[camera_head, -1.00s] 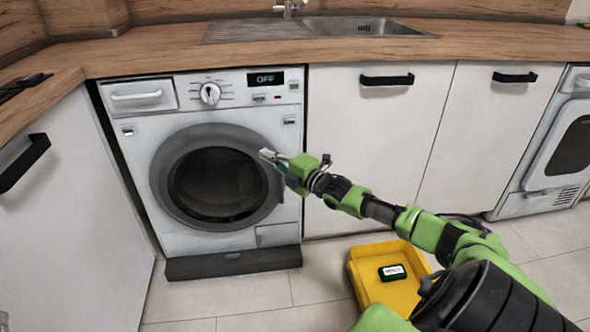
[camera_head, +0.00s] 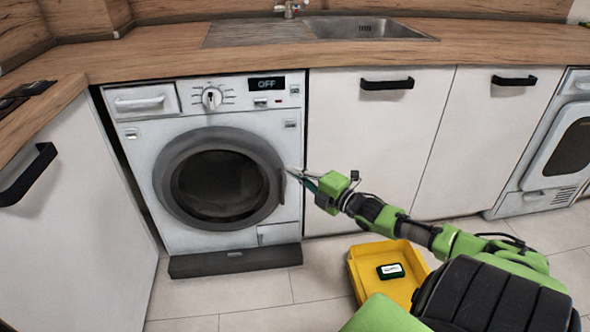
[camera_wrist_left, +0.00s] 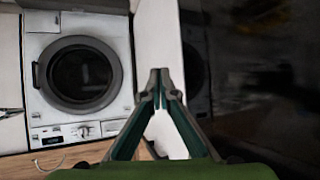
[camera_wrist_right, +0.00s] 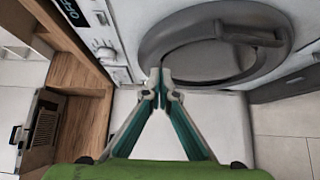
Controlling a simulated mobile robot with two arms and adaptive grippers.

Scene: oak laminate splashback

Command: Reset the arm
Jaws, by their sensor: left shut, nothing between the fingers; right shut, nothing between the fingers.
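My right gripper (camera_head: 296,173) is in front of the right edge of the washing machine (camera_head: 215,110), near its round door (camera_head: 220,180). It is shut and empty, and its fingertips meet in the right wrist view (camera_wrist_right: 160,78). The washing machine door looks closed and the display reads OFF. My left gripper is outside the head view. In the left wrist view (camera_wrist_left: 160,76) it is shut and empty, with the washing machine to its left. Whether the right fingertips touch the machine cannot be told.
A yellow bin (camera_head: 370,258) with a dark green box (camera_head: 390,271) in it stands on the floor below my right arm. White cabinets (camera_head: 375,150) flank the machine under a wooden worktop (camera_head: 160,58) with a sink (camera_head: 365,28). A second appliance (camera_head: 550,150) is at the far right.

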